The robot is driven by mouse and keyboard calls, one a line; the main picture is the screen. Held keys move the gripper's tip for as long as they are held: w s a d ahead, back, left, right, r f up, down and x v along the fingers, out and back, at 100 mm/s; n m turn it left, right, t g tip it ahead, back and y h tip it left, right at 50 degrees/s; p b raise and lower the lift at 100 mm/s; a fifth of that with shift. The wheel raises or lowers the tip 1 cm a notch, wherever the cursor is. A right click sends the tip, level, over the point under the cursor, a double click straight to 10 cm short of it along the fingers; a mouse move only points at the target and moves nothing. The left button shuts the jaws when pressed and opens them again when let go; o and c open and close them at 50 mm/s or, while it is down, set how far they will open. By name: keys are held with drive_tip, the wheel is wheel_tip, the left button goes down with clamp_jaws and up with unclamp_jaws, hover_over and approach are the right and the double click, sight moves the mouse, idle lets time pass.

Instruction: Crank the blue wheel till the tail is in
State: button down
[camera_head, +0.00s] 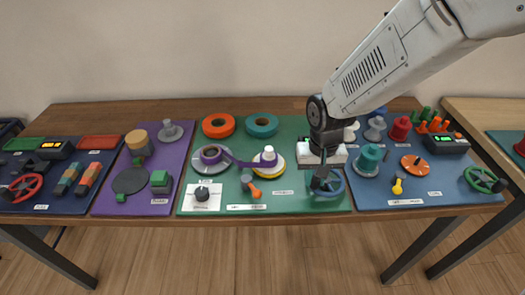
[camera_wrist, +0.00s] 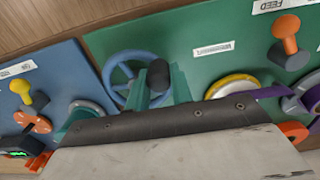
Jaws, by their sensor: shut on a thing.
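The blue wheel (camera_head: 341,184) lies at the front right of the green board, and it also shows in the wrist view (camera_wrist: 107,72). My gripper (camera_head: 322,174) is above the wheel. In the wrist view my gripper (camera_wrist: 158,88) is shut on the wheel's black knob (camera_wrist: 158,73), one teal finger on each side. A purple tape (camera_head: 240,162) runs from a purple-cored grey reel (camera_head: 212,155) to a white spool on a yellow-rimmed disc (camera_head: 277,165). My wrist housing hides part of the wheel and disc in the wrist view.
The blue board on the right carries a teal spool (camera_head: 369,158), a yellow knob (camera_head: 398,187) and a green wheel (camera_head: 484,181). Orange and teal rolls lie at the back.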

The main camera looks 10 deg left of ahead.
sight(335, 191)
drive_tip(key=w, duration=0.1)
drive_tip(key=w+a, duration=0.1)
drive_tip(key=w, duration=0.3)
drive_tip(key=shift+w+a, duration=0.1)
drive_tip(key=shift+a, duration=0.2)
drive_tip(key=w+d, duration=0.1)
drive_tip(key=d, duration=0.1)
drive_tip(key=w+d, duration=0.2)
drive_tip(key=shift+w, duration=0.15)
drive_tip(key=d, duration=0.1)
drive_tip(key=s+d, duration=0.1)
drive_tip(key=d, duration=0.1)
drive_tip(key=s+d, duration=0.1)
drive_tip(key=d, duration=0.1)
drive_tip(key=shift+s, duration=0.1)
drive_tip(key=s, duration=0.5)
drive_tip(key=shift+s+a, duration=0.1)
drive_tip(key=shift+s, duration=0.05)
drive_tip(key=shift+s+a, duration=0.65)
drive_tip(key=c, duration=1.1)
unclamp_jaws()
drive_tip(key=shift+c, duration=0.2)
